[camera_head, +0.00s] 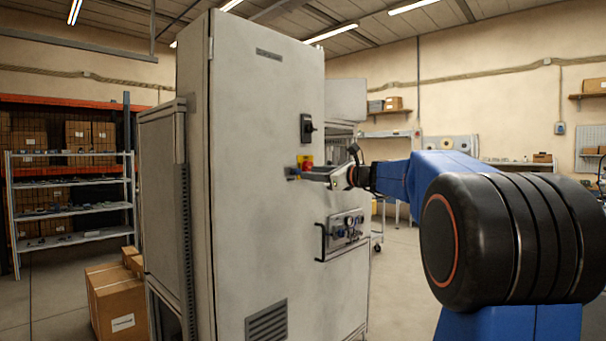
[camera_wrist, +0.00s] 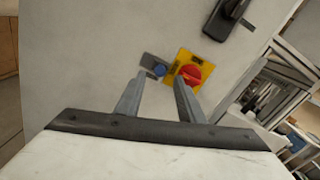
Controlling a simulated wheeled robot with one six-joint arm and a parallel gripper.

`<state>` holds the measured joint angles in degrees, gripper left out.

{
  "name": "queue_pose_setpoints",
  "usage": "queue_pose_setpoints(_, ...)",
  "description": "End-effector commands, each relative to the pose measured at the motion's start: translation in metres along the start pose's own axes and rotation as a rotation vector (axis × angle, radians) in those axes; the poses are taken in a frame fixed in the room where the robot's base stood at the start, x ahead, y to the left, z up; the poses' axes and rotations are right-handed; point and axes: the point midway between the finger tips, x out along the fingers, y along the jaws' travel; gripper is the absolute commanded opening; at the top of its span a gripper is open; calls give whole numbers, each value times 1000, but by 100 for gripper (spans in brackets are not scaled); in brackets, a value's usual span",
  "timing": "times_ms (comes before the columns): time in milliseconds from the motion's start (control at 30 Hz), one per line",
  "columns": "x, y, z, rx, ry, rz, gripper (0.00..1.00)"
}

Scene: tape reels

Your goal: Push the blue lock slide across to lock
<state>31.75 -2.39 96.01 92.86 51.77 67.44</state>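The blue lock slide (camera_wrist: 160,69) is a small round blue knob on a grey plate (camera_wrist: 148,61) on the cabinet door. It sits at the plate's right end, beside the yellow plate (camera_wrist: 183,57) with the red rotary knob (camera_wrist: 190,74). My gripper (camera_wrist: 159,79) is open and empty, its fingers pointing at the door. In the wrist view the blue slide lies between and just beyond the fingertips; the right fingertip overlaps the yellow plate's lower edge. I cannot tell whether the fingers touch anything. In the head view my gripper (camera_head: 312,175) is close to the door, largely hiding the slide.
The tall grey cabinet (camera_head: 250,110) fills the middle. A black handle (camera_head: 307,128) is above the red knob (camera_head: 306,160). A panel with a protruding handle (camera_head: 345,230) is below. Cardboard boxes (camera_head: 117,305) stand at the lower left. Open floor lies to the right.

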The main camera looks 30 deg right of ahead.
Motion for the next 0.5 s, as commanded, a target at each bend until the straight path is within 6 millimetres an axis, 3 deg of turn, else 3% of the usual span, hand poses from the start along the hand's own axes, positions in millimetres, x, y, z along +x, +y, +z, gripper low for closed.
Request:
queue_pose_setpoints(200,33,0,0,0,-1,2,35)
queue_pose_setpoints(500,49,0,0,-1,0,1,35)
